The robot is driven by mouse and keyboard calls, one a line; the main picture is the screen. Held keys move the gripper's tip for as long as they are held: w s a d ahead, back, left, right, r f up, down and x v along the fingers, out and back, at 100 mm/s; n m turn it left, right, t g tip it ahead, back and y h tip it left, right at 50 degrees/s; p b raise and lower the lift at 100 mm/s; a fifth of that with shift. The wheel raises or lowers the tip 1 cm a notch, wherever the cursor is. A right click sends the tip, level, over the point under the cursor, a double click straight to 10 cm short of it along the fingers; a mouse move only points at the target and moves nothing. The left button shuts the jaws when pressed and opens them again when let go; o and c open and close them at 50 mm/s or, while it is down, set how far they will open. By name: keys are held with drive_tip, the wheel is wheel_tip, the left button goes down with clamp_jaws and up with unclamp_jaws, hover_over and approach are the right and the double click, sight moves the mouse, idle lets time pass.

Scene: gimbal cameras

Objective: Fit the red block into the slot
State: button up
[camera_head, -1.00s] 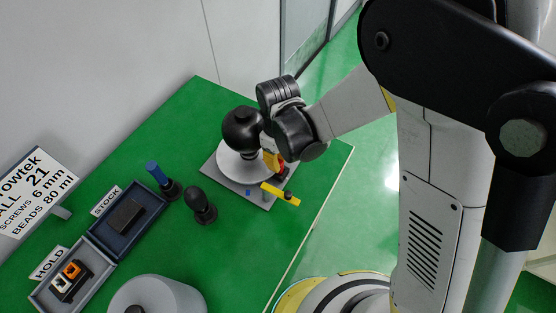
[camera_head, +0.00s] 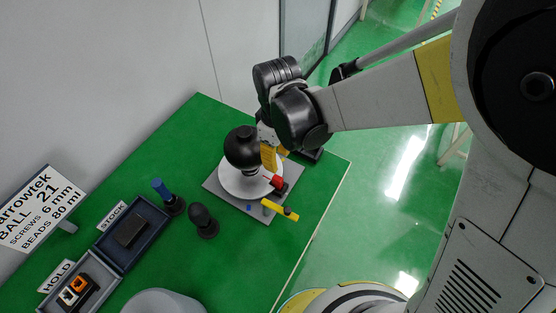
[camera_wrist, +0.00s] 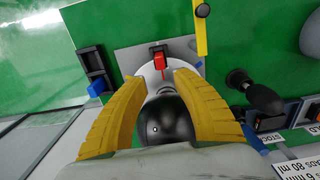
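The red block (camera_head: 277,181) is small and sits against a black part at the right edge of the round white plate (camera_head: 236,184). In the wrist view the red block (camera_wrist: 159,62) lies beyond the fingertips, with a black part at its far end. My gripper (camera_head: 270,158) is above the plate, beside the black ball (camera_head: 241,148). The ball also shows between and below the fingers in the wrist view (camera_wrist: 166,118). I cannot make out the slot for certain; a dark open frame (camera_wrist: 95,70) stands at left there.
A yellow bar (camera_head: 280,210) lies at the grey base's front corner. A dark knob (camera_head: 203,220) and a blue-topped post (camera_head: 162,189) stand left of it. The STOCK tray (camera_head: 158,229) and HOLD tray (camera_head: 106,282) are further left. Green table is clear near the right edge.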

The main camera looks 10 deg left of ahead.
drive_tip(key=shift+r, duration=0.9)
drive_tip(key=s+d+r+m+t, duration=0.1)
drive_tip(key=d+r+m, duration=0.3)
drive_tip(key=d, duration=0.4)
drive_tip(key=s+d+r+m+t, duration=0.2)
drive_tip(key=d+r+m, duration=0.3)
drive_tip(key=d, duration=0.4)
drive_tip(key=s+d+r+m+t, duration=0.2)
drive_tip(key=d+r+m+t, duration=0.2)
drive_tip(key=d, duration=0.4)
drive_tip(key=shift+s+d+r+m, duration=0.25)
drive_tip(key=shift+r+m, duration=0.05)
drive_tip(key=shift+r, duration=0.3)
wheel_tip(320, 180, down, 4)
drive_tip(key=b, duration=0.4)
drive_tip(key=shift+f, duration=0.2)
